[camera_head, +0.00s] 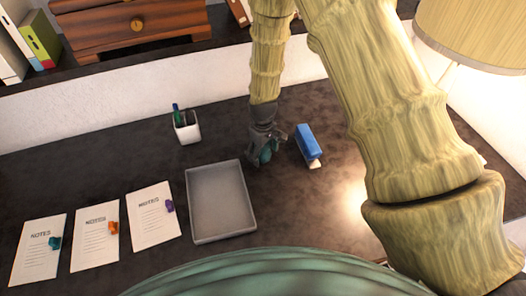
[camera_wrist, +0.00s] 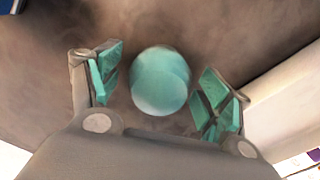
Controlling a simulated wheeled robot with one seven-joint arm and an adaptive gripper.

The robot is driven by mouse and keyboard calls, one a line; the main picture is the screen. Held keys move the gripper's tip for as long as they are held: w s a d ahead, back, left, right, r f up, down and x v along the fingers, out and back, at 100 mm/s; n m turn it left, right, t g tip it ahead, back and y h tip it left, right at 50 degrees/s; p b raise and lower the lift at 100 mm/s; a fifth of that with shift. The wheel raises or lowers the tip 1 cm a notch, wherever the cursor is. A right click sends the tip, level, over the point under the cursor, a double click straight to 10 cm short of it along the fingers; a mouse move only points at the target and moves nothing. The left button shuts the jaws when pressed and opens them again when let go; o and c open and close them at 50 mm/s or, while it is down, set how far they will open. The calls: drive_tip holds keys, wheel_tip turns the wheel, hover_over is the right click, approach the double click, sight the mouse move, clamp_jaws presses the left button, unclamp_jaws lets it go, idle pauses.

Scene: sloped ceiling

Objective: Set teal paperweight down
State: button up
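The teal paperweight (camera_wrist: 160,80) is a rounded, smooth piece between the two fingers of my gripper (camera_wrist: 158,88) in the wrist view. Narrow gaps show between it and the teal finger pads on both sides, so the gripper is open around it. In the head view, my gripper (camera_head: 266,146) points down at the dark desk, between the grey tray and the blue stapler. The paperweight (camera_head: 266,154) shows there as a small teal patch, partly hidden by the fingers. It looks to be at desk level, but its contact with the desk is hidden.
A blue stapler (camera_head: 308,143) lies close right of my gripper. An empty grey tray (camera_head: 249,212) is at its lower left, and a white pen cup (camera_head: 187,129) farther left. Note sheets (camera_head: 95,236) with coloured clips lie at left. Bare desk (camera_head: 225,150) lies between cup and gripper.

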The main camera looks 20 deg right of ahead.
sight(263, 148)
wheel_tip(263, 148, up, 12)
drive_tip(key=b, duration=0.3)
drive_tip(key=shift+r+b, duration=0.15)
drive_tip(key=shift+b, duration=0.2)
idle(0.5)
drive_tip(key=shift+s, duration=0.1)
